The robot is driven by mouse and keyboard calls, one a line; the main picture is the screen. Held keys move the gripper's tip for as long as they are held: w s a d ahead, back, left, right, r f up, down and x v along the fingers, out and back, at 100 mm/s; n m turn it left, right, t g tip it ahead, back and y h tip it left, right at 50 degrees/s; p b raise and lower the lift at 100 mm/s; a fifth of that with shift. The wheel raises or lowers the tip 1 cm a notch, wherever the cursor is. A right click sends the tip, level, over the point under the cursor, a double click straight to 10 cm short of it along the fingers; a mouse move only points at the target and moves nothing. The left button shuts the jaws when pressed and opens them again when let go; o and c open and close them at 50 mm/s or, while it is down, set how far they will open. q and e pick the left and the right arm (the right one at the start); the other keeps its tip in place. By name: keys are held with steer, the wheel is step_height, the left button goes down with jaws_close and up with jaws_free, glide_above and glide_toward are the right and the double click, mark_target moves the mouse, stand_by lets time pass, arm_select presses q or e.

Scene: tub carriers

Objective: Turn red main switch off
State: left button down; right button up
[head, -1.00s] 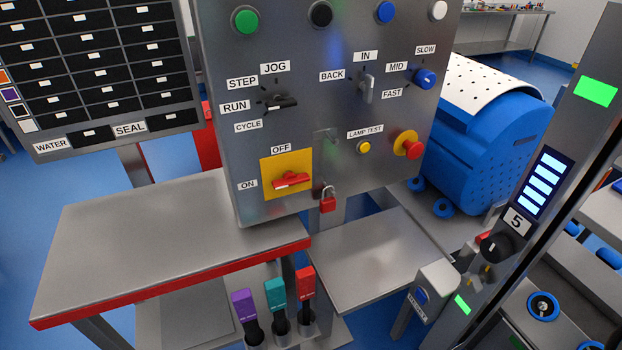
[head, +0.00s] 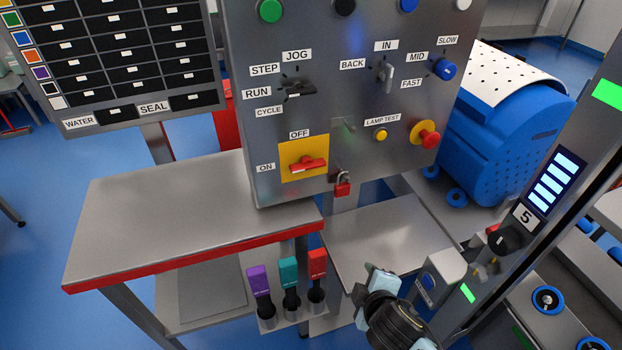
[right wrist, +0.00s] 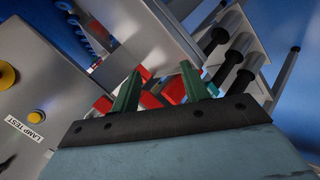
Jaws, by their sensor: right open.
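The red main switch (head: 308,165) sits on a yellow plate (head: 291,153) low on the grey control panel. Its handle lies roughly level, in line with the ON label (head: 266,167) at left; the OFF label (head: 299,134) is above. A red padlock (head: 342,188) hangs at the plate's lower right. My right gripper (head: 368,292) is low in the head view, below and right of the switch and apart from it. In the right wrist view its green fingers (right wrist: 160,88) are spread, with red shapes behind them that I cannot identify surely. My left gripper is not in view.
A steel table with a red edge (head: 190,257) stands in front of the panel at left. Purple, teal and red-topped handles (head: 288,272) stand in a holder below. A post with a green light (head: 609,93) is at right. A red emergency button (head: 428,138) is right of the switch.

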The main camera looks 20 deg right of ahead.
steer(key=w+a+r+n+t, duration=0.1)
steer(key=w+r+n+t, duration=0.15)
steer(key=r, duration=0.25)
steer(key=w+a+r+n+t, duration=0.2)
steer(key=r+n, duration=0.2)
steer(key=r, duration=0.2)
steer(key=n+t+y, duration=0.3)
steer(key=n+t, duration=0.1)
steer(key=n, duration=0.2)
glide_toward(310, 169)
steer(key=shift+m+g, duration=0.25)
steer(key=shift+m, duration=0.1)
steer(key=w, duration=0.3)
steer(key=w+p, duration=0.1)
steer(key=w, duration=0.5)
steer(key=shift+w+a+r+p, duration=0.15)
steer(key=shift+w+r+p, duration=0.15)
steer(key=shift+w, duration=0.1)
steer(key=c, duration=1)
